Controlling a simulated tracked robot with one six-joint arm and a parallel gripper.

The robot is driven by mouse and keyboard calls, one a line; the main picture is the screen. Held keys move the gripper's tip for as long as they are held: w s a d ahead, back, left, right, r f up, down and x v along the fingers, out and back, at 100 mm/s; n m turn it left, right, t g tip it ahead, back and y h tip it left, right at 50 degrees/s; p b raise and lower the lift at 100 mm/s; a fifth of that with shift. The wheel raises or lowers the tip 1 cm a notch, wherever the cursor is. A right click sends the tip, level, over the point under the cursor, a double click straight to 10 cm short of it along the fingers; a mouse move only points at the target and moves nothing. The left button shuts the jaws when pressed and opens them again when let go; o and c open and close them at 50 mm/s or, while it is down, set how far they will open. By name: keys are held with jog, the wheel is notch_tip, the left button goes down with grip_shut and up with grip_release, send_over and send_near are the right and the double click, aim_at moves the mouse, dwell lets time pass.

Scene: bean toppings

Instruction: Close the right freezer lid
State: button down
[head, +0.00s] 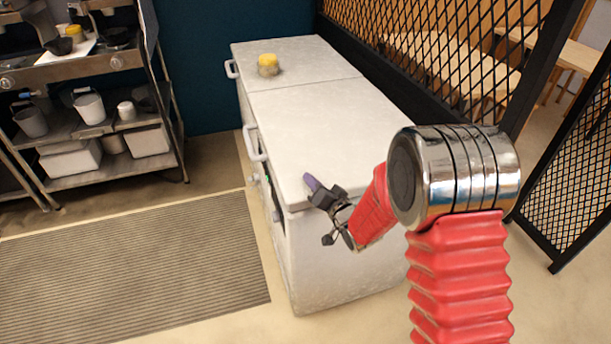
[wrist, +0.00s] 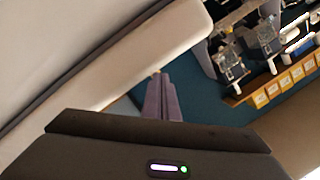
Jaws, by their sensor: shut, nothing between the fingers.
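A white chest freezer (head: 340,262) stands in the middle of the head view, with two lids side by side. The right freezer lid (head: 325,125) is the nearer one; it lies down, about level with the far lid (head: 290,58). I cannot tell whether its seal fully meets the body. Its handle (head: 254,146) is on the left-facing side. My gripper (head: 311,182) is at the lid's near left corner, its purple fingers together and empty. In the wrist view the fingers (wrist: 160,98) point past a pale lid edge (wrist: 150,48); contact is unclear.
A metal shelf rack (head: 110,65) with pots and tubs stands at the left. A black mesh partition (head: 430,50) runs behind the freezer. A ribbed mat (head: 135,265) lies on the open floor at left.

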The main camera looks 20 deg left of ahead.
jog(key=shift+s+a+f, duration=0.1)
jog(key=shift+s+f, duration=0.1)
jog(key=shift+f, duration=0.35)
jog(key=shift+s+a+f, duration=0.1)
jog(key=shift+s+f, duration=0.05)
jog(key=shift+f, duration=0.35)
jog(key=shift+s+a+f, duration=0.1)
jog(key=shift+s+a, duration=0.1)
jog(key=shift+w+r, duration=0.25)
jog(key=shift+r, duration=0.6)
jog(key=r, duration=0.4)
jog(key=shift+w+d, duration=0.25)
jog(key=a+r+v, duration=0.1)
jog(key=v, duration=0.8)
jog(key=shift+s+d, duration=0.25)
jog(key=shift+s, duration=0.4)
